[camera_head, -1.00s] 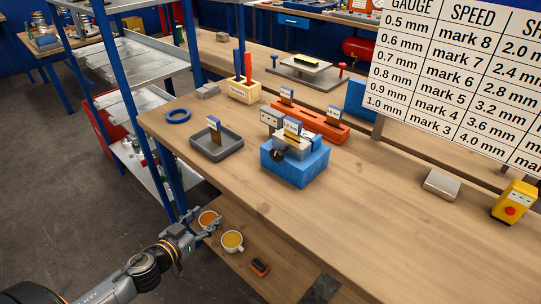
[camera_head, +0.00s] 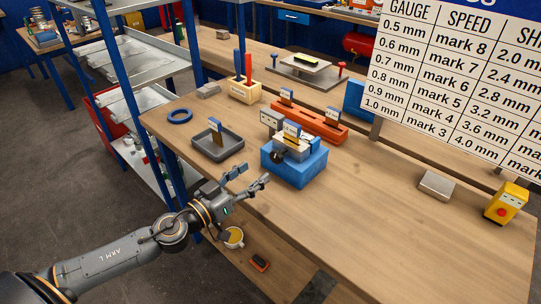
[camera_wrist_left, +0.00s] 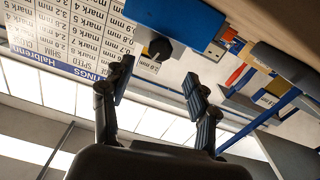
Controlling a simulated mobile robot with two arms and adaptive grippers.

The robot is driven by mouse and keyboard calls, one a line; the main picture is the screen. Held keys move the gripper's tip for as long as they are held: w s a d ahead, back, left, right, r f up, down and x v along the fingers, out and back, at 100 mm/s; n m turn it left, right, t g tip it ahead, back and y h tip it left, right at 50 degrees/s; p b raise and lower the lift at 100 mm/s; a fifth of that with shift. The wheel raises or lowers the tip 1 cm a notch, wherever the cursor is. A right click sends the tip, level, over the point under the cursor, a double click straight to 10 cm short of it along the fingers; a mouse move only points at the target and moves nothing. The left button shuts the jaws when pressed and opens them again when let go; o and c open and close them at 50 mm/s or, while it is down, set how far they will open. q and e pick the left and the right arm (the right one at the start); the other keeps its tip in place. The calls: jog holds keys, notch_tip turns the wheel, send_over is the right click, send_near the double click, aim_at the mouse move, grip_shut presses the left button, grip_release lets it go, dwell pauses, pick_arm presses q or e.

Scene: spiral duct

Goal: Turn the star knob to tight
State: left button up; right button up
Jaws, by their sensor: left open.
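The black star knob (camera_head: 276,156) sits on the front left side of the blue block (camera_head: 293,170) on the wooden bench. In the left wrist view the dark knob (camera_wrist_left: 160,48) shows upside down on the blue block (camera_wrist_left: 185,18), just beyond the fingertips. My left gripper (camera_head: 253,176) is open and empty, near the bench's front edge, in front of and to the left of the blue block. The open fingers also show in the left wrist view (camera_wrist_left: 158,82), with the knob apart from them. My right gripper is not in view.
A grey tray (camera_head: 217,154) lies left of the block, and an orange fixture (camera_head: 318,125) stands behind it. A cup (camera_head: 234,238) stands on the lower shelf. The bench right of the block is clear up to a grey box (camera_head: 436,185) and a yellow button box (camera_head: 506,202).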

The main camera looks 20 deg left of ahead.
aim_at(274, 158)
pick_arm(q)
jog(key=p+x, duration=0.2)
jog(key=x, duration=0.4)
jog(key=shift+r, duration=0.1)
jog(key=shift+w+d+p, duration=0.25)
jog(key=shift+w+p, duration=0.05)
jog(key=shift+w, duration=0.35)
jog(key=c, duration=1.2)
jog(key=shift+o, duration=0.2)
